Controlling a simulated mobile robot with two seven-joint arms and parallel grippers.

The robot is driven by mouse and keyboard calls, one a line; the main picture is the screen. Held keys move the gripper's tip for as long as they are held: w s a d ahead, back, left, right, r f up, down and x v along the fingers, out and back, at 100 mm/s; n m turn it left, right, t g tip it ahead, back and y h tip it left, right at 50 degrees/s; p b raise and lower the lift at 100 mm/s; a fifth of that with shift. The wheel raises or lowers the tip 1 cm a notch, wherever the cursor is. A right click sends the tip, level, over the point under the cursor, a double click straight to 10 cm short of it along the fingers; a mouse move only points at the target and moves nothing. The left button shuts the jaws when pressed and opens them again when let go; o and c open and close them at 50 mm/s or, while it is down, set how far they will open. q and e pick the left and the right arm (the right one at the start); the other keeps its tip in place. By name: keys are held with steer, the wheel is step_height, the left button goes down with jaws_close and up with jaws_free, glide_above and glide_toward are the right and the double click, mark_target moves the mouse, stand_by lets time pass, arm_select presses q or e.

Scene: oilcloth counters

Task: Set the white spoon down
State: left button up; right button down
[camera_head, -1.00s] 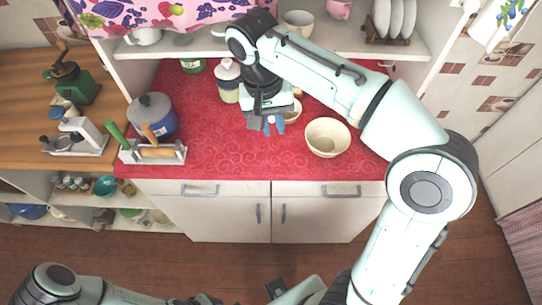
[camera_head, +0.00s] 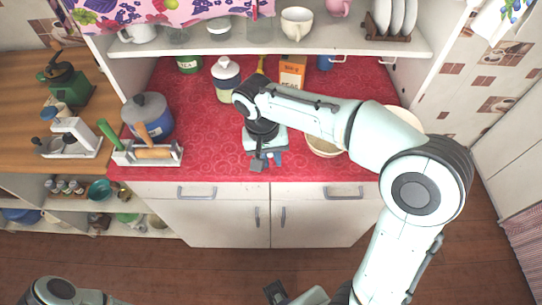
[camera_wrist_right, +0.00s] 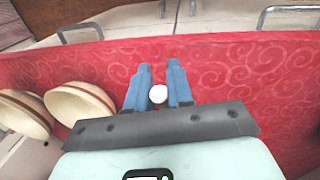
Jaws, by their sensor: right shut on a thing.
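My right gripper (camera_head: 264,162) is over the red counter (camera_head: 200,130), close to its front edge. In the right wrist view its two blue fingers (camera_wrist_right: 160,88) point down toward the red cloth. The white spoon (camera_wrist_right: 158,94) shows between them as a small pale round end, and the gripper is shut on it. The rest of the spoon is hidden, and I cannot make it out in the head view. I cannot tell whether it touches the cloth.
A cream bowl (camera_head: 322,148) stands right of the gripper, partly behind my arm; another (camera_head: 404,116) is farther right. On the left are a blue pot (camera_head: 150,118) and a white caddy (camera_head: 122,156). A jar (camera_head: 226,78) and orange box (camera_head: 292,72) stand behind. The left-centre cloth is clear.

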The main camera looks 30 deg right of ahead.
steer(key=shift+f, duration=0.15)
steer(key=c, duration=1)
jaws_free()
arm_select(q)
steer(key=shift+f, duration=0.1)
arm_select(e)
steer(key=shift+r, duration=0.2)
arm_select(q)
steer(key=r, duration=0.1)
steer(key=w+r+p, duration=0.1)
steer(key=r+p, duration=0.1)
steer(key=shift+w+r, duration=0.1)
steer(key=shift+w, duration=0.2)
arm_select(e)
step_height(320, 180, up, 12)
steer(key=a, duration=0.1)
steer(key=shift+w+a, duration=0.25)
steer(key=shift+w, duration=0.15)
steer(key=shift+f, duration=0.1)
